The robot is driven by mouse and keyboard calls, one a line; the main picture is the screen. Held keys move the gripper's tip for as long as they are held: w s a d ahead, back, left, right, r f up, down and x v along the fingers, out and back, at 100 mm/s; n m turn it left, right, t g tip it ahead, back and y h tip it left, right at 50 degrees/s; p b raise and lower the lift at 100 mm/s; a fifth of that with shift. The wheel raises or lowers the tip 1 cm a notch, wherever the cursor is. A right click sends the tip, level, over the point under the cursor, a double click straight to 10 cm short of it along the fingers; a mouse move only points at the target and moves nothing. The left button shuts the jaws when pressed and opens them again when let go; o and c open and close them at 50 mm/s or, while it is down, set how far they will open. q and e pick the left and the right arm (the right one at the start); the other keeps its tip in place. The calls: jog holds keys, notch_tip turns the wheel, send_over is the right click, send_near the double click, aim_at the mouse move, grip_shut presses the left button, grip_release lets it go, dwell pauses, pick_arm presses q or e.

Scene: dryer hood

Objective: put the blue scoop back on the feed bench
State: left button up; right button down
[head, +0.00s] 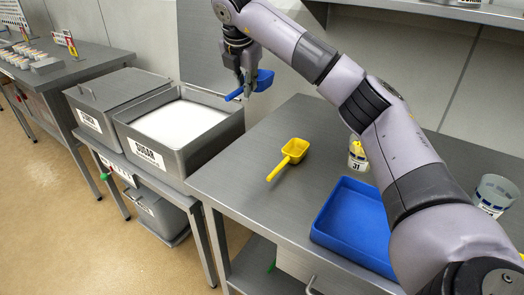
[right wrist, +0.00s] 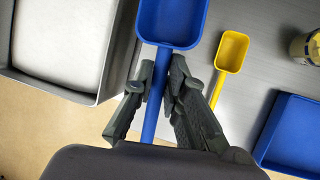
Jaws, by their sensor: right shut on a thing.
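My right gripper (head: 246,86) is shut on the handle of the blue scoop (head: 265,79). It holds the scoop in the air above the back left part of a grey steel bench (head: 235,185), to the right of the open sugar bin. In the right wrist view the handle runs between the two fingers (right wrist: 161,70), and the blue bowl (right wrist: 172,20) points away from the gripper, partly cut off by the top edge. I cannot tell the scoop's exact height. My left gripper is not in view.
A yellow scoop (head: 294,150) lies on this bench, with a blue tray (head: 345,215) and a cup marked 31 (head: 357,158) farther right. The sugar bin (head: 210,157), full of white powder, stands left. Bare bench top surrounds the yellow scoop.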

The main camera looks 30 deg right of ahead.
jog(key=shift+d+f+m, duration=0.1)
jog(key=shift+d+m, duration=0.1)
jog(key=shift+m, duration=0.1)
notch_tip(320, 180, down, 20)
jog(key=shift+r+p, duration=0.15)
jog(key=shift+p, duration=0.5)
jog(key=c, duration=1.6)
grip_release()
jog(key=b+v, duration=0.1)
jog(key=v, duration=1.1)
jog(key=shift+b, duration=0.3)
jog(key=shift+w+a, duration=0.1)
jog(key=shift+a, duration=0.05)
